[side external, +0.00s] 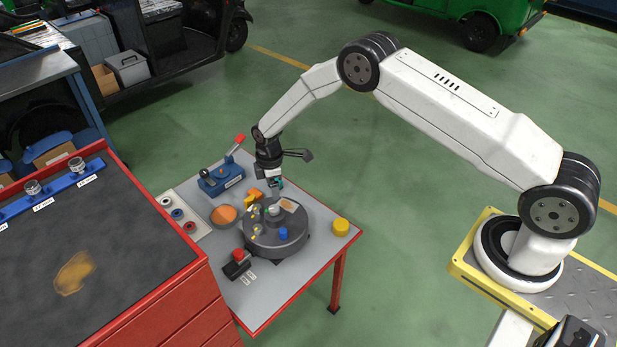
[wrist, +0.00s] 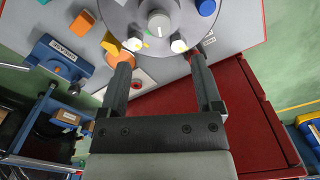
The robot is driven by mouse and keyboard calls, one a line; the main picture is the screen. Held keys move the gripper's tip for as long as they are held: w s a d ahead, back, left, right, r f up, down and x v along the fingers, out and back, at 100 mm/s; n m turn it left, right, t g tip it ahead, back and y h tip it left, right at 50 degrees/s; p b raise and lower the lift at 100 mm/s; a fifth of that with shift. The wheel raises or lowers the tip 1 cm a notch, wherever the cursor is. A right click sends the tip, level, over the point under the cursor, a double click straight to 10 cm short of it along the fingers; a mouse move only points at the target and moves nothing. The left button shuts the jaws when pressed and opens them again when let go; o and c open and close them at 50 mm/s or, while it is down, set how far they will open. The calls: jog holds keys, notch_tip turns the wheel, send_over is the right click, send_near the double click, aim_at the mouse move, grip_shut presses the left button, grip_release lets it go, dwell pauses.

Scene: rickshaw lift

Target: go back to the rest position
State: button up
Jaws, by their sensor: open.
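My gripper (side external: 275,188) is above the round grey turntable (side external: 270,245) on the small red-edged table. In the wrist view my gripper (wrist: 161,58) shows two dark fingers spread apart with nothing held between them. The light grey knob (wrist: 159,22) of the turntable lies beyond the fingertips, between them in the picture. Small white pieces sit near each fingertip, and I cannot tell whether the fingers touch them. A blue cylinder (side external: 283,233) stands on the turntable.
A blue device with a red-tipped lever (side external: 222,177) stands at the table's back left. An orange disc (side external: 223,215), a yellow cylinder (side external: 341,227) and a black box with a red button (side external: 237,263) surround the turntable. A red cabinet (side external: 185,305) adjoins on the left. Open floor lies right.

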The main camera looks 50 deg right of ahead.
jog(key=s+d+r+m+t, duration=0.25)
jog(key=s+r+m, duration=0.65)
jog(key=s+r, duration=0.9)
jog(key=s+r+m, duration=0.2)
jog(key=s+m, duration=0.1)
jog(key=s, duration=0.6)
jog(key=shift+d+r, duration=0.4)
jog(key=shift+d, duration=0.05)
